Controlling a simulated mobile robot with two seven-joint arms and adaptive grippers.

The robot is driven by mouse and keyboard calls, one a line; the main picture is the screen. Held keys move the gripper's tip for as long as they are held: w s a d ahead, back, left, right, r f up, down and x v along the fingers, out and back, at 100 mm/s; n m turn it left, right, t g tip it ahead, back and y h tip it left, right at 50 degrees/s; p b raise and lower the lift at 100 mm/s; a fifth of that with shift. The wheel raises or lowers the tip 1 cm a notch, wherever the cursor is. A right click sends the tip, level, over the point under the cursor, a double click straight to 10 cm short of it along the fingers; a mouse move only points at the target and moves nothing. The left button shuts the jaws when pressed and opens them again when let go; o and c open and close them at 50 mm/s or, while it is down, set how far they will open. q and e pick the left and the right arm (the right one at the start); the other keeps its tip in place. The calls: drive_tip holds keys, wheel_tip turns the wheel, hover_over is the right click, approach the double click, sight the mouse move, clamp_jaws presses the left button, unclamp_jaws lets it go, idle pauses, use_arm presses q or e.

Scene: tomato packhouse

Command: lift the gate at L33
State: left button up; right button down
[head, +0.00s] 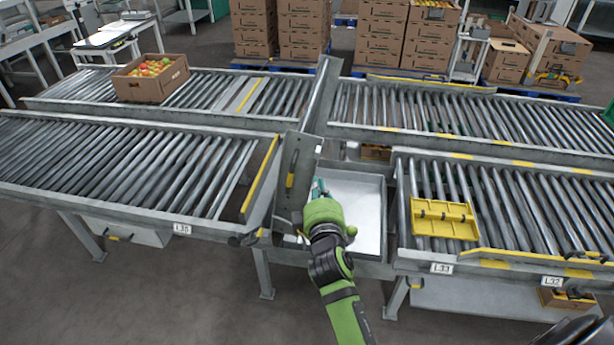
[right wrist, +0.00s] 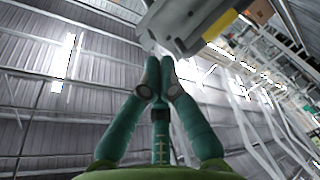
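The gate (head: 303,150) is a grey metal panel with a yellow handle (head: 291,180). It stands steeply raised at the gap between the left conveyor and the conveyor labelled L33 (head: 441,268). My right gripper (head: 319,187) is at the gate's lower right side, above the white-floored bay. In the right wrist view, its green fingers (right wrist: 160,68) point up and their tips come together. A grey metal part with a yellow piece, likely the gate (right wrist: 188,25), is just beyond the tips. I see nothing clearly held, and contact is unclear. My left gripper is not in view.
A yellow slotted plate (head: 444,218) lies on the L33 rollers. The label L35 (head: 182,229) marks the left conveyor. A carton of tomatoes (head: 152,88) sits on the back left rollers. Stacked cartons (head: 380,35) stand behind. The floor in front is clear.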

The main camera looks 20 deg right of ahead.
drive_tip(key=w+n, duration=0.1)
drive_tip(key=w, duration=0.2)
drive_tip(key=w+n+t, duration=0.1)
drive_tip(key=w+n, duration=0.1)
drive_tip(key=w, duration=0.1)
drive_tip(key=w+d+n, duration=0.1)
drive_tip(key=w, duration=0.2)
drive_tip(key=shift+r+t+y, duration=0.3)
drive_tip(key=shift+y, duration=0.1)
use_arm(q)
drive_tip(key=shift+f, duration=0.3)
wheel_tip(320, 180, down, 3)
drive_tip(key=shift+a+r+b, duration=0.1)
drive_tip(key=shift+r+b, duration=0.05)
drive_tip(key=shift+b, duration=1.05)
use_arm(e)
drive_tip(key=s+d+f+m, duration=0.1)
drive_tip(key=s+d+f, duration=0.2)
drive_tip(key=d, duration=0.3)
drive_tip(key=shift+s+m+t+h, duration=0.3)
drive_tip(key=shift+s+m, duration=0.05)
drive_tip(key=shift+m, duration=0.05)
